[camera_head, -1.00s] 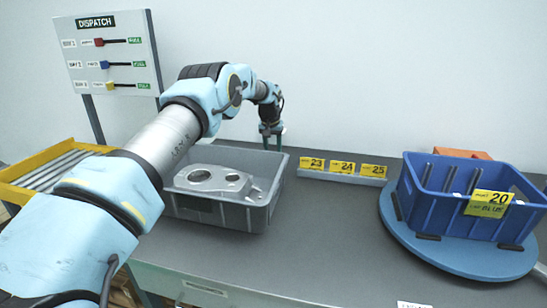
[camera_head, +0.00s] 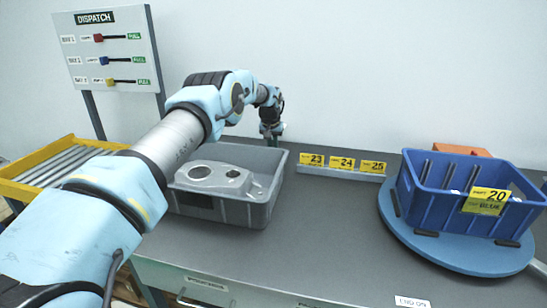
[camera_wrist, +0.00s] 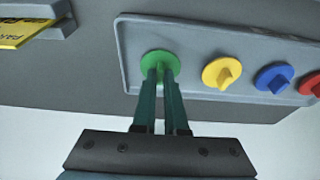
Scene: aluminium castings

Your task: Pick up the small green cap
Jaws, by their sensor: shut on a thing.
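The small green cap (camera_wrist: 158,57) is a round disc in the wrist view, at the left end of a row of caps on a grey tray (camera_wrist: 190,34). My gripper (camera_wrist: 161,74) is shut on the cap, with its two dark green fingers close together at the disc's middle. The fingers hide the part they grip. I cannot tell whether the cap touches the tray. In the head view my gripper (camera_head: 272,137) is just behind the grey bin's far right corner. The cap cannot be made out there.
Yellow (camera_wrist: 222,72), blue (camera_wrist: 273,77) and red (camera_wrist: 312,84) caps sit beside the green one. A grey bin (camera_head: 262,212) holds a metal casting (camera_head: 213,178). A blue crate (camera_head: 430,205) stands on a round blue turntable (camera_head: 470,262).

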